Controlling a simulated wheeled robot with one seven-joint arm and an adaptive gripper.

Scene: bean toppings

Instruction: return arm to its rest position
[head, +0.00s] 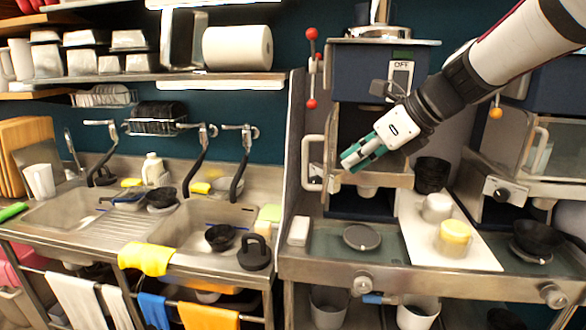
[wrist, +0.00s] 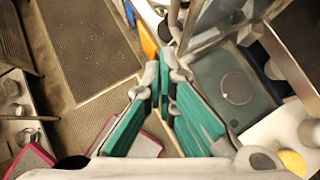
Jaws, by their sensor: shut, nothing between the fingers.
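My gripper (head: 362,158) shows in the head view in front of the middle machine, raised well above the steel counter (head: 320,268). My arm reaches in from the upper right. The green-padded fingers are shut with nothing between them. In the wrist view the fingers of my gripper (wrist: 166,95) point down toward the floor and the counter's front edge. It touches nothing that I can see.
The navy machine (head: 358,75) stands close behind my gripper. A white board (head: 478,252) holds a yellow-topped cup (head: 455,238). A round dark lid (head: 361,237) lies on the counter. A double sink (head: 190,230) is at left. Open floor (wrist: 85,50) shows below.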

